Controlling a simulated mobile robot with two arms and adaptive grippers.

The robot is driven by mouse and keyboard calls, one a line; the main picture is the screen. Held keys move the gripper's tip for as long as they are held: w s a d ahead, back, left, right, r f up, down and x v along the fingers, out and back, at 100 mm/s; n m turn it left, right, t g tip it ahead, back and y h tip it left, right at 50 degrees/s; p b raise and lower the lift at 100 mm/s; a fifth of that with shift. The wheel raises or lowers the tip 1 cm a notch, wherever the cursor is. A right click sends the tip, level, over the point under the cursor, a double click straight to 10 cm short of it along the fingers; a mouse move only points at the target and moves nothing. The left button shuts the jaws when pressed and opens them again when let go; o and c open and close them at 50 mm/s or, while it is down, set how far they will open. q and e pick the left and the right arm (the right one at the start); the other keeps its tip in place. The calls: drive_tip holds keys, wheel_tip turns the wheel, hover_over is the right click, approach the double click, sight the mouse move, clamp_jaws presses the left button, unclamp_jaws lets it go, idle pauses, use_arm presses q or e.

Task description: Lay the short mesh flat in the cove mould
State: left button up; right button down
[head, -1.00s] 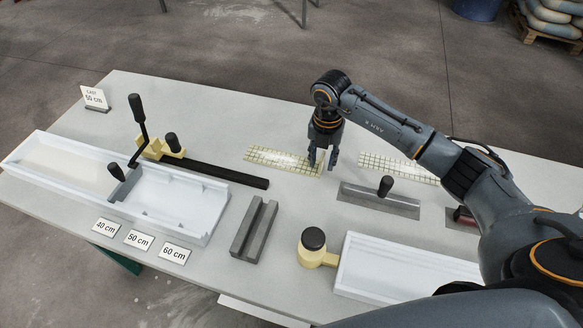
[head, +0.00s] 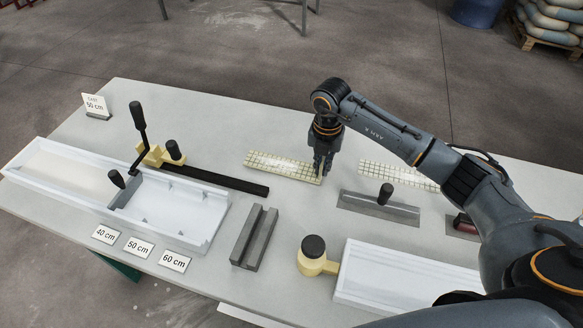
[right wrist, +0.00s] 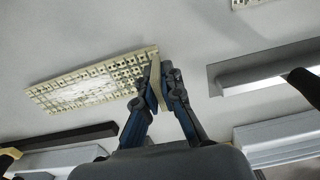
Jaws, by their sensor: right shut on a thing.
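In the right wrist view the mesh (right wrist: 85,88) reaches up to my fingers. My right gripper (head: 321,174) is shut on the right end of the mesh; it also shows in the right wrist view (right wrist: 158,85). A long white mould (head: 215,236) stands at the left with a grey divider and handle across it. A second white mould (head: 345,268) is at the front right, partly hidden by my arm. I cannot tell which is the cove mould. My left gripper is out of view.
A longer mesh (head: 385,172) lies right of my gripper, partly behind my arm.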

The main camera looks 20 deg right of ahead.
drive_tip(key=shift+r+p, duration=2.25)
drive_tip(key=shift+r, duration=1.3)
